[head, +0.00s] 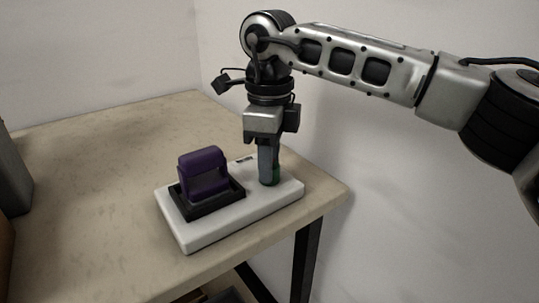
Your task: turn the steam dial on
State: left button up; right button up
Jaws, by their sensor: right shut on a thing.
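A white base (245,219) lies on the table near its right corner. A purple part (204,174) stands in a black frame (210,204) on the left of the base. My right gripper (268,178) points straight down over the right part of the base, with its fingers low at its surface. It is shut on the steam dial (276,173), of which only a small dark green edge shows beside the fingers. The rest of the dial is hidden, so I cannot tell how far it is turned. My left gripper is not in view.
The beige table (95,165) is bare to the left of and behind the base. Its front right edge runs close to the base. A grey object (14,175) stands at the far left edge. White walls close off the back and right.

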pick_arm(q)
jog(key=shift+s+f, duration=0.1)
pick_arm(e)
jog(key=m, duration=0.5)
jog(key=shift+r+m, duration=0.15)
jog(key=shift+m, duration=0.15)
dwell(0.3)
jog(key=o, duration=1)
jog(key=shift+c, duration=0.2)
pick_arm(q)
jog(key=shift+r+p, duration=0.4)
jog(key=shift+p, duration=0.85)
pick_arm(e)
notch_tip(320, 180, up, 16)
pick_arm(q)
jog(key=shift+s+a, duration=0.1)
